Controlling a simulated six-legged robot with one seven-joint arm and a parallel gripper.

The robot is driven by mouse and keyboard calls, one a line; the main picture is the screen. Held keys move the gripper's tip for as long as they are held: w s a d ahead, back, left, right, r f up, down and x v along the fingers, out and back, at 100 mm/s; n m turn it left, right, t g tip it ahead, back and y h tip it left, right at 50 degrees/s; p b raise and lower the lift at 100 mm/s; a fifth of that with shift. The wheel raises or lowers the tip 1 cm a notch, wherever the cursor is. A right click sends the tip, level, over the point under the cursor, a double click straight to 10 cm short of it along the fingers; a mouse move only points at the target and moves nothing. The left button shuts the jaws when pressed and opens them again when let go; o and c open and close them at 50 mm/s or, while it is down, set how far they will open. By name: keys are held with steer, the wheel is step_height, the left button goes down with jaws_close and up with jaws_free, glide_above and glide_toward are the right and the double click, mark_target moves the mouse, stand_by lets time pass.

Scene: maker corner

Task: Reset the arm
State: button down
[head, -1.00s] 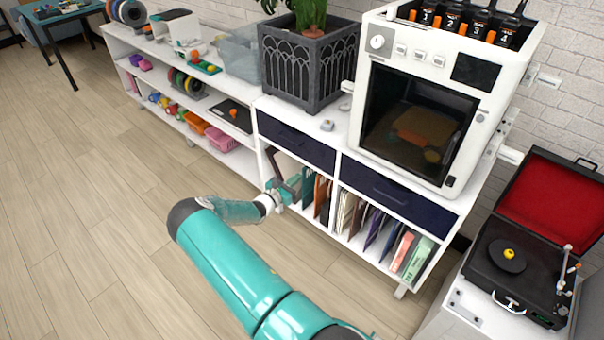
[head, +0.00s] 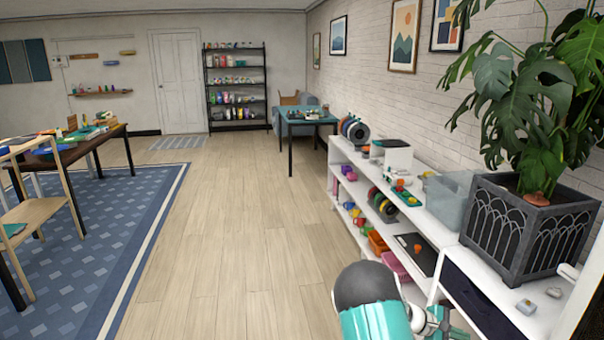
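My teal arm (head: 378,318) reaches in at the bottom edge of the head view, right of the middle. Its dark rounded joint (head: 364,283) is nearest the middle of the picture. I see nothing held.
A long white shelf (head: 405,215) with spools, bins and toys runs along the right wall. A potted plant (head: 528,228) stands on the near unit. The wooden floor (head: 235,240) ahead is clear. A blue rug (head: 95,240) and wooden tables lie left.

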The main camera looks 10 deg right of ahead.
steer(key=s+a+r+m+t+y, duration=0.2)
steer(key=s+a+r+m+y, duration=0.2)
steer(key=a+r, duration=0.6)
steer(key=s+a+r+m+t+y, duration=0.2)
steer(key=s+a+r+m+y, duration=0.15)
steer(key=a+r, duration=0.65)
steer(key=s+a+r+t+y, duration=0.2)
steer(key=s+a+r, duration=0.1)
steer(key=s+a, duration=0.4)
steer(key=s+a+r+m+t+y, duration=0.1)
steer(key=s+a+r+t+y, duration=0.2)
steer(key=s+a, duration=0.4)
steer(key=a+r, duration=0.1)
steer(key=a, duration=0.3)
steer(key=shift+r+y, duration=0.2)
steer(key=shift+y, duration=0.15)
steer(key=shift+a, duration=0.1)
